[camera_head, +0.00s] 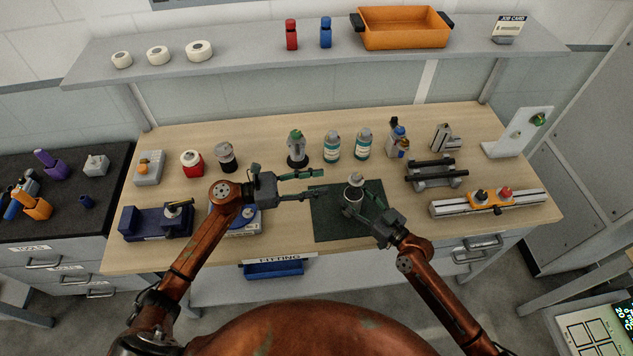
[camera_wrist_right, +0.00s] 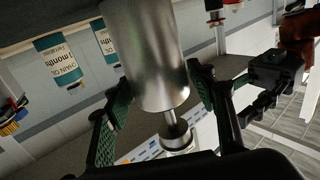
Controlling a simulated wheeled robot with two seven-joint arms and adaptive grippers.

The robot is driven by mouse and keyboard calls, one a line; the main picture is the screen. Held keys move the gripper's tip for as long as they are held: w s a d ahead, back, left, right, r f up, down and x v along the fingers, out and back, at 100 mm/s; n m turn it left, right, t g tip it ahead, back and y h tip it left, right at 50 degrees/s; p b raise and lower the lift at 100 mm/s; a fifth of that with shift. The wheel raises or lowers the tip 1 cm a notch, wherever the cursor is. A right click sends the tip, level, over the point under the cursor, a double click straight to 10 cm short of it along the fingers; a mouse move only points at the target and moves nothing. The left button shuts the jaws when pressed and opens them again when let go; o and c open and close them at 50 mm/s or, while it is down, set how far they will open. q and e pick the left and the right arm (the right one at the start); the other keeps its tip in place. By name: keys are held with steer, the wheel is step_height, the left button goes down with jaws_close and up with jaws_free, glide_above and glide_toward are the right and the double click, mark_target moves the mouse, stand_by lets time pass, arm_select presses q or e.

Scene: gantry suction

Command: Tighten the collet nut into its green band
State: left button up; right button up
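A grey metal cylinder with a pale round top (camera_head: 354,192) stands on the dark green mat (camera_head: 325,222). In the right wrist view a large brushed-metal cylinder (camera_wrist_right: 148,50) lies between and beyond my fingers, with a thin rod at its end. I cannot tell which part is the collet nut, and I see no green band on this cylinder. My right gripper (camera_head: 362,205) is at the cylinder; its fingers (camera_wrist_right: 158,100) are spread on both sides, with no clear contact. My left gripper (camera_head: 305,184) is open and empty, left of the cylinder above the mat's edge.
A dark stand with a green top (camera_head: 297,150) and labelled bottles (camera_head: 332,147) stand behind the mat. A blue fixture (camera_head: 152,222) is at the left, a rail with an orange carriage (camera_head: 490,201) at the right. An overhead shelf (camera_head: 250,57) spans the back.

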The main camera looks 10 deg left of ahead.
steer(key=shift+o, duration=1.2)
steer(key=v, duration=1.2)
